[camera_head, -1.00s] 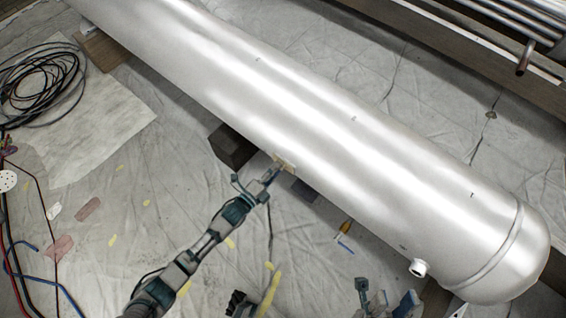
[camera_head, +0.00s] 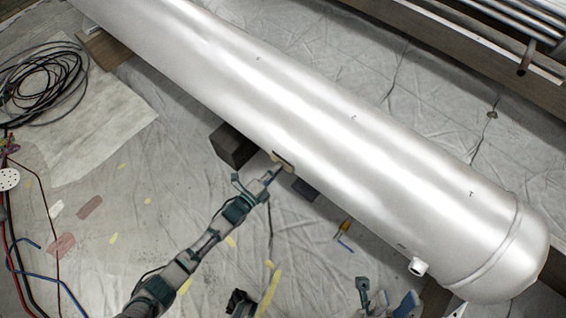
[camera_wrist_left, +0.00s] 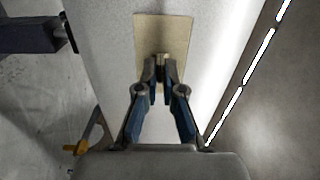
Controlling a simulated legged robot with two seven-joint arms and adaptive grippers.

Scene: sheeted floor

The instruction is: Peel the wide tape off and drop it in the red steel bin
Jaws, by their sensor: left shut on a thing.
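The wide tape (camera_wrist_left: 177,35) is a tan rectangle in the left wrist view, in front of the pale steel tank (camera_wrist_left: 108,60). My left gripper (camera_wrist_left: 162,66) is shut on the tape's near edge. In the head view the left gripper (camera_head: 278,168) is at the tank's lower side, where the tape (camera_head: 277,156) shows as a small tan bit beside a dark strip. I cannot tell how much of it still sticks. Part of my right gripper (camera_head: 385,300) shows at the bottom edge; its jaws are not clear. The red steel bin is not in view.
The large tank (camera_head: 330,130) lies diagonally across the head view on dark blocks (camera_head: 232,147), with a short nozzle (camera_head: 417,267) near its right end. A cable coil (camera_head: 42,85) and hoses (camera_head: 22,262) lie at left. A yellow-handled tool (camera_head: 345,228) lies on the sheeted floor.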

